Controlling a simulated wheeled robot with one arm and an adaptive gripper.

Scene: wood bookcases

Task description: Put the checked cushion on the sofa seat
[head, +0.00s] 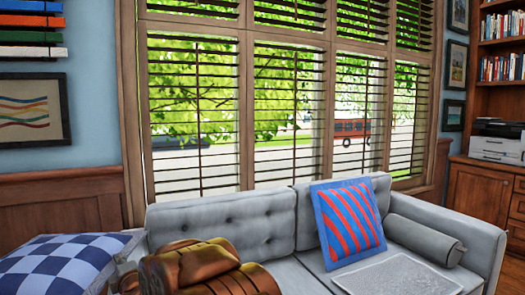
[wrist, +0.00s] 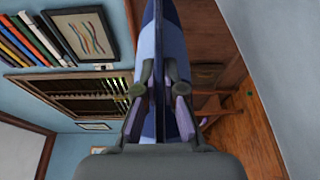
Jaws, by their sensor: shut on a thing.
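The checked cushion (head: 62,268), blue and white, is at the lower left of the head view, level with the left end of the grey sofa (head: 225,218). In the wrist view, my gripper (wrist: 160,88) is shut on the cushion (wrist: 160,40), which is seen edge-on between the fingers. The fingers are not clearly visible in the head view. The sofa seat (head: 318,264) shows a bare strip in the middle. A brown, shiny shape in front hides the left part of the seat; I cannot tell what it is.
A red-and-blue striped cushion (head: 348,222) leans on the sofa back. A grey bolster (head: 425,240) lies at the right arm, and a flat grey item (head: 398,274) lies on the right seat. Blinds (head: 290,110) cover the window behind. A printer (head: 496,141) stands on a right-hand cabinet.

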